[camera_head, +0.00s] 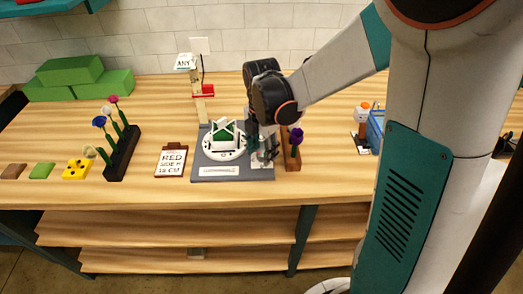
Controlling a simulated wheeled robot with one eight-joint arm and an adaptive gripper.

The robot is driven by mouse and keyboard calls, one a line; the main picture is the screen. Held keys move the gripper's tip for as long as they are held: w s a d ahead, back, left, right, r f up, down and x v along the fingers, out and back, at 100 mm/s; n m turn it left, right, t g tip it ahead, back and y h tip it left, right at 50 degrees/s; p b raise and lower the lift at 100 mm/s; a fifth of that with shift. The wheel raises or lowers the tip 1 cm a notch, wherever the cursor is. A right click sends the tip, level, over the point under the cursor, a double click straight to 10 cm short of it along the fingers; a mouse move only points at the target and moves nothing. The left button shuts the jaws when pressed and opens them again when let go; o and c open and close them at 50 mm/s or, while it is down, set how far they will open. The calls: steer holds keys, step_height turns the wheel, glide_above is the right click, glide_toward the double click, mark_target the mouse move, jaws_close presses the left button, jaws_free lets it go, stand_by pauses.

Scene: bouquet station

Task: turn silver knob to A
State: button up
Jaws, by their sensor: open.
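A dark grey base (233,174) stands near the front middle of the table. It carries a round white plate (212,155) with a white-framed green block (224,135) on it. A white label (219,171) is on its front edge, too small to read. My gripper (262,158) points down over the right side of this base, and its jaws are open. I cannot pick out the silver knob or an A mark. Light grey parts at the gripper's tips blend together, and my gripper and wrist cover that corner.
A purple flower in a brown block (291,165) stands close right of my gripper. A clipboard reading RED (171,160) and a dark flower rack (124,155) are to the left. A post with an ANY sign (185,62) stands behind. Green blocks (70,72) sit at the back left.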

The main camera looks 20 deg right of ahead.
steer(key=shift+c, duration=0.2)
steer(key=c, duration=1)
steer(key=shift+c, duration=0.2)
steer(key=shift+m, duration=0.3)
